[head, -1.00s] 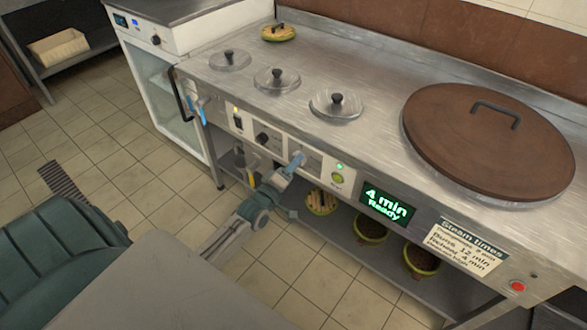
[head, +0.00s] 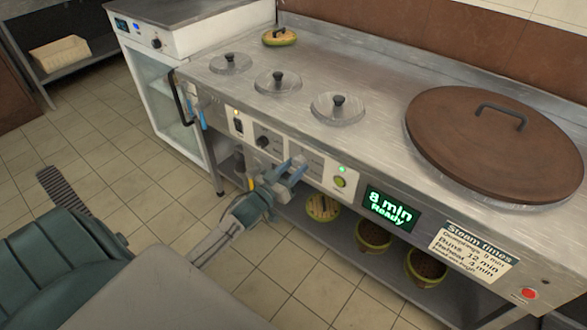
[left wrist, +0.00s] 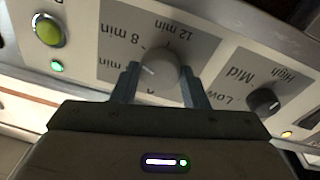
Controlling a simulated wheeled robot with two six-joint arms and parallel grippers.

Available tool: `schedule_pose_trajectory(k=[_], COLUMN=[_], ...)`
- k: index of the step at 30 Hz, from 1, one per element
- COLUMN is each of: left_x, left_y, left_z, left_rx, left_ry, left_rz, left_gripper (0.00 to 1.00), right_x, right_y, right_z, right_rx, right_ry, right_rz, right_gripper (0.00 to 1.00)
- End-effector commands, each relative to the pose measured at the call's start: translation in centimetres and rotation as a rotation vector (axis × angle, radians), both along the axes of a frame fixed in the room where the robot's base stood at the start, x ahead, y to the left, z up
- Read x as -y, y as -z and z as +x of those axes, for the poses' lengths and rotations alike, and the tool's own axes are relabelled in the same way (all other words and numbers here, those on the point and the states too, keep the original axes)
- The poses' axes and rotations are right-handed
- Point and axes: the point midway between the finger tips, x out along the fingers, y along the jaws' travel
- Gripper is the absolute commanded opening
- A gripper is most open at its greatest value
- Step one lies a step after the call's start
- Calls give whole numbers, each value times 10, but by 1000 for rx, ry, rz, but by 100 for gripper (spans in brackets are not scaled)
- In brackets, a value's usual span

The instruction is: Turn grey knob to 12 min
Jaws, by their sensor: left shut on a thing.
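The grey knob (left wrist: 160,66) sits on a light panel marked with minutes, upside down in the left wrist view. In the head view my left gripper (head: 296,167) reaches the counter's front panel and mostly hides the knob. The green display (head: 388,209) reads "8 min Ready". My right gripper is not in view.
A black knob (left wrist: 263,101) marked Low, Mid, High is beside the grey one. A green button (left wrist: 47,30) is on its other side. A steam times card (head: 473,250) and a red button (head: 529,294) are further right.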

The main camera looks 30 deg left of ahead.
Motion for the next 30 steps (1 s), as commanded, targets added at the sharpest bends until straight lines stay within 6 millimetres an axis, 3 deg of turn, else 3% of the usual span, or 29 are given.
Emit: schedule_pose_trajectory(k=[19,24,30], left_x=[-2,-3,-3], left_y=[-3,-3,-3], left_z=[-1,-1,-1], left_rx=[44,56,70], left_ry=[0,1,1], left_rz=[611,772,944], left_gripper=[17,17,17], right_x=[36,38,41], right_y=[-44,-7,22], right_z=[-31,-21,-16], right_rx=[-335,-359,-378], right_ry=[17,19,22], right_rz=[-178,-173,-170], right_gripper=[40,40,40])
